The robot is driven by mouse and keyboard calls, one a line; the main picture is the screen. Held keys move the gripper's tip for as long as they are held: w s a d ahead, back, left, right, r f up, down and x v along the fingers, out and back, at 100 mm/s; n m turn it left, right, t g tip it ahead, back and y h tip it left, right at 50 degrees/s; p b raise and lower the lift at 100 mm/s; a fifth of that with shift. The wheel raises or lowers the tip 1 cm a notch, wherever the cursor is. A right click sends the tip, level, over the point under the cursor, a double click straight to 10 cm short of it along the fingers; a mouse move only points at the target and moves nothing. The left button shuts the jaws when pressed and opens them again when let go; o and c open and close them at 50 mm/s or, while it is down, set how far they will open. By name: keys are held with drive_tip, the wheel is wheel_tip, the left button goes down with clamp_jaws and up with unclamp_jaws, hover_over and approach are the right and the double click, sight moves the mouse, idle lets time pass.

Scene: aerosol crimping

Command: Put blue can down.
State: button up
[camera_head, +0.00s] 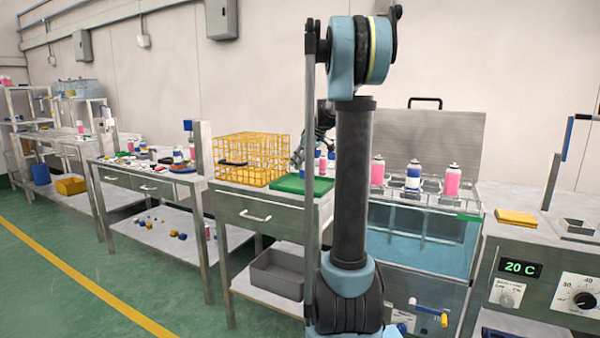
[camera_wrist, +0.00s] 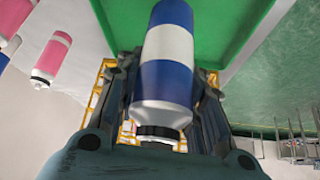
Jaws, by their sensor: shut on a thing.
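The blue can (camera_wrist: 167,65), blue with a white band, is between the fingers of my gripper (camera_wrist: 163,85) in the wrist view. My gripper is shut on it, with the can's tapered valve end toward my palm. A green tray (camera_wrist: 225,28) lies behind the can's far end; I cannot tell whether the can touches it. In the head view the green tray (camera_head: 292,184) is on the metal bench, and my arm hides much of the gripper. Small blue and pink cans show beside my arm there, and I cannot tell which one is held.
A yellow wire basket (camera_head: 250,150) stands left of the tray. Right of my arm, a water bath (camera_head: 425,225) has pink cans (camera_head: 452,181) and a blue can (camera_head: 413,178) at its top. In the wrist view pink cans (camera_wrist: 52,58) are at the left.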

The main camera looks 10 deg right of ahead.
sight(309, 153)
drive_tip(key=shift+f, duration=1.65)
drive_tip(key=shift+f, duration=0.1)
drive_tip(key=o, duration=1.2)
drive_tip(key=shift+c, duration=0.2)
drive_tip(key=shift+s, duration=0.1)
drive_tip(key=v, duration=1.2)
drive_tip(key=shift+a, duration=0.1)
drive_tip(key=shift+a, duration=0.1)
